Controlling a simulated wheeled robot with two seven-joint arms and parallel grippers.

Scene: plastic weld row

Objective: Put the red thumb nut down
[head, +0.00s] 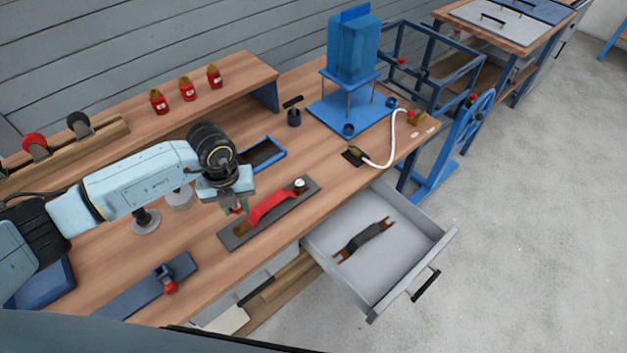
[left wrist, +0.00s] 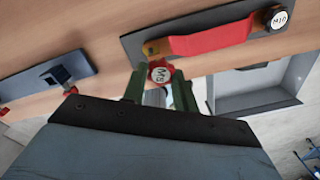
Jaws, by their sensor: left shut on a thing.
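My left gripper (head: 236,207) is shut on a red thumb nut (left wrist: 160,72) marked M8. The nut shows between the green fingers in the left wrist view; in the head view it is mostly hidden by the gripper. The gripper is at the left end of a dark plate (head: 232,241) bearing a red strap-like part (head: 270,204). A nut with a white top marked M10 (left wrist: 279,18) sits at the strap's far end, and it also shows in the head view (head: 299,184). I cannot tell whether the held nut touches anything. My right gripper is not in view.
An open grey drawer (head: 437,246) holds a dark strap (head: 363,240) with copper-coloured ends. A blue-rimmed tray (head: 281,152) lies behind the plate. A dark blue bar with a red-knobbed clamp (head: 169,283) lies at the front left. A blue press (head: 352,48) stands at the back.

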